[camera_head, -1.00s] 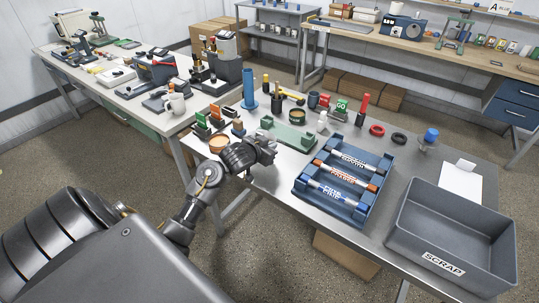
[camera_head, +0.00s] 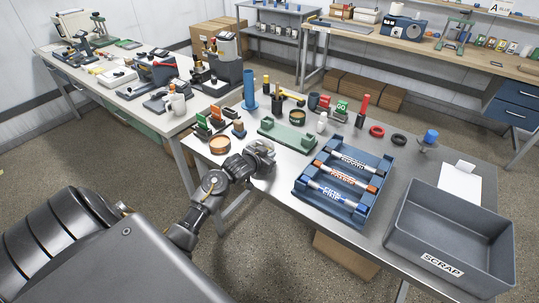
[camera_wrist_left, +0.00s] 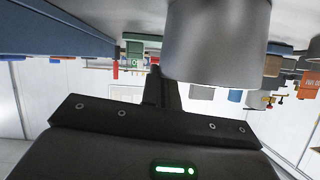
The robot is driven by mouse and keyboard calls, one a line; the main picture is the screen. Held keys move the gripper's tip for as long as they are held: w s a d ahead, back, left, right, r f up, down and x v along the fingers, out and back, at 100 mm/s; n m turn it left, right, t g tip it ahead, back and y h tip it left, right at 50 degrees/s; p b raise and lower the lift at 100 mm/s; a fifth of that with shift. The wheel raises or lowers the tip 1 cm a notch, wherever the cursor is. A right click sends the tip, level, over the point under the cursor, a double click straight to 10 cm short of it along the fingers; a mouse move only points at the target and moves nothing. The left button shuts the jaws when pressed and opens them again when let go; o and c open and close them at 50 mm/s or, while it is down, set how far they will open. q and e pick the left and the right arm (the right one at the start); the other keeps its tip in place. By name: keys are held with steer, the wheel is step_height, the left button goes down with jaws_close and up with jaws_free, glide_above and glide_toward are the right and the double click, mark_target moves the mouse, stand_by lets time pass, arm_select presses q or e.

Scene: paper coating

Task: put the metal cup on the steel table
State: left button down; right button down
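The metal cup (camera_wrist_left: 218,40) is a smooth grey cylinder, large and close in the left wrist view, where the scene appears upside down. It overlaps a dark part of my gripper. In the head view my left gripper (camera_head: 262,152) is low over the left front part of the steel table (camera_head: 262,184). A pale metallic shape shows at its tip, too small to tell apart from the fingers. Whether the fingers are closed on the cup, and whether the cup touches the table, I cannot tell. My right gripper is out of view.
A blue rack (camera_head: 326,211) with labelled tubes lies right of my left gripper. A green holder (camera_head: 288,135) and an orange-brown roll (camera_head: 220,145) are close behind it. A grey scrap bin (camera_head: 452,238) stands at the right. Bare steel lies just in front of the gripper.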

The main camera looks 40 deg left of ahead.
arm_select(q)
steer(key=c, duration=1.7)
jaws_free()
steer(key=shift+r, duration=0.2)
steer(key=shift+s, duration=0.35)
steer(key=v, duration=1.1)
steer(key=shift+s+r, duration=0.1)
steer(key=shift+r, duration=0.05)
